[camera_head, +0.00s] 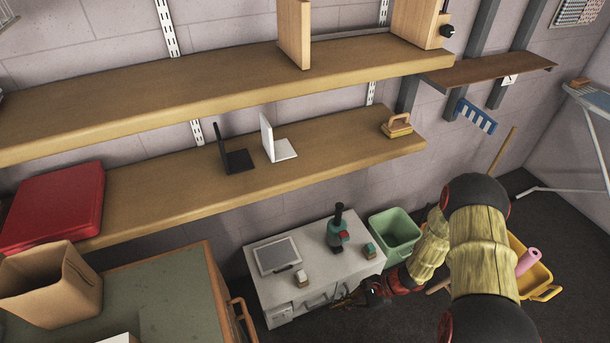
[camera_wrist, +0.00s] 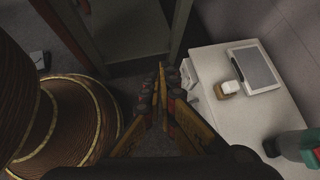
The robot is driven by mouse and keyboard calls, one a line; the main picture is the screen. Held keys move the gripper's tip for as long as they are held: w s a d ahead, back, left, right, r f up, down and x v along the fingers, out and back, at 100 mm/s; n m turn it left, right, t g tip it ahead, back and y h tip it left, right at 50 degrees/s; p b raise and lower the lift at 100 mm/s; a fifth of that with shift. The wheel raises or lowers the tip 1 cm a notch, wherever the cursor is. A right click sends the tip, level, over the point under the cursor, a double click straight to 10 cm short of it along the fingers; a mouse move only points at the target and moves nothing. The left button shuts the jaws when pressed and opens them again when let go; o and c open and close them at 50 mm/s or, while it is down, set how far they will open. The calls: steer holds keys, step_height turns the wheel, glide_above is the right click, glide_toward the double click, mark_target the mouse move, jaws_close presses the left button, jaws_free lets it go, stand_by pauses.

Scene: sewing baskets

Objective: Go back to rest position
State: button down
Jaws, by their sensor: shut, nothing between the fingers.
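My gripper (camera_wrist: 162,88) shows in the wrist view with its two fingers together at the tips and nothing between them. In the head view my gripper (camera_head: 345,298) is low, beside the front right corner of the white cabinet (camera_head: 322,281). My arm comes down from the right and partly covers the floor there. I cannot tell from the head view whether the fingertips touch the cabinet.
On the cabinet are a framed panel (camera_head: 278,256), a small white-topped object (camera_head: 301,278) and a dark green and red device (camera_head: 338,230). A green bin (camera_head: 396,234) and a yellow bucket (camera_head: 541,276) stand nearby. Wooden shelves (camera_head: 200,100) run above. A workbench (camera_head: 185,297) stands left.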

steer(key=s+d+r+n+t+h, duration=0.2)
steer(key=s+r+n+h, duration=0.1)
steer(key=r, duration=1.3)
steer(key=s+d+r+n+t+h, duration=0.2)
steer(key=s+r+n, duration=0.3)
steer(key=r, duration=1.1)
steer(key=s+d+r+n+t+h, duration=0.2)
steer(key=r+n, duration=0.5)
steer(key=r, duration=0.9)
steer(key=s+d+h, duration=0.1)
steer(key=s+h, duration=0.1)
steer(key=shift+s+d+r+n+h, duration=0.2)
steer(key=shift+d+n+h, duration=0.1)
steer(key=shift+d+h, duration=0.1)
